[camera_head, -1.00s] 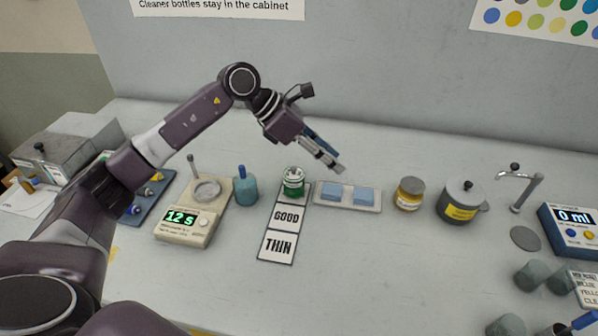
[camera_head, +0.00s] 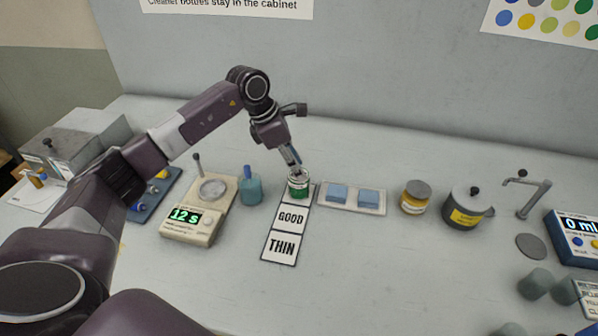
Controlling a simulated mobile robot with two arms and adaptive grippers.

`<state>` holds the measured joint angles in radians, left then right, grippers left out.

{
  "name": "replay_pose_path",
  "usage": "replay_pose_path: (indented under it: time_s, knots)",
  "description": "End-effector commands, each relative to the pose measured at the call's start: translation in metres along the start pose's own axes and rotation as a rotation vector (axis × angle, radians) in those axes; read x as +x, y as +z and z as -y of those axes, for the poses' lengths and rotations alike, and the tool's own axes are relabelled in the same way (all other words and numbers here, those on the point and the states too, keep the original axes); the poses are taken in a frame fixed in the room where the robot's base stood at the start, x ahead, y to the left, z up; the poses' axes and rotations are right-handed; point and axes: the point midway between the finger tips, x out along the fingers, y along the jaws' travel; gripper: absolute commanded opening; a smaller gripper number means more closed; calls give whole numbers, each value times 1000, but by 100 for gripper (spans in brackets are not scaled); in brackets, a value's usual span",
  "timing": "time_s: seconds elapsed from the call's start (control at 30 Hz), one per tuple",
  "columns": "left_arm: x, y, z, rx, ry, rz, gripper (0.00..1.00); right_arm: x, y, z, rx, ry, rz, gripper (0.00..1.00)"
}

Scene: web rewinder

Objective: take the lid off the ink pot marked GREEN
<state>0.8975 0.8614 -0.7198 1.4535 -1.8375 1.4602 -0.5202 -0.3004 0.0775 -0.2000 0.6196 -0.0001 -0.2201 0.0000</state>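A small pot with a green band (camera_head: 299,188) stands at the far end of the card strip marked GOOD and THIN. Its top looks pale, and any writing on it is too small to read. My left gripper (camera_head: 295,168) points down at the pot's top from above, with its fingertips at or just over the rim. I cannot tell whether they touch it or how far apart they are. The fingers hide part of the top. My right gripper is not in view.
The front middle is clear.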

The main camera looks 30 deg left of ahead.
Motion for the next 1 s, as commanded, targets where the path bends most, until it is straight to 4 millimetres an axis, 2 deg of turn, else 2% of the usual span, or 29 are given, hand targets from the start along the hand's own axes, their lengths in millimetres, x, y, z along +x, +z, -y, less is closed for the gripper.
replay_pose_path:
  time_s: [0.2, 0.47, 0.83, 1.0]
  knots:
    - [1, 0, 0, 0, 1, 1, 32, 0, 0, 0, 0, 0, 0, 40]
    - [0, 0, 0, 1, 1, 1, 3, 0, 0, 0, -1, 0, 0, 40]
    - [-1, 1, 0, 1, 2, 2, 2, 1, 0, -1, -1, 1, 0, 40]
    - [-12, 6, -1, 2, 4, 4, 2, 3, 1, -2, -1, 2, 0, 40]
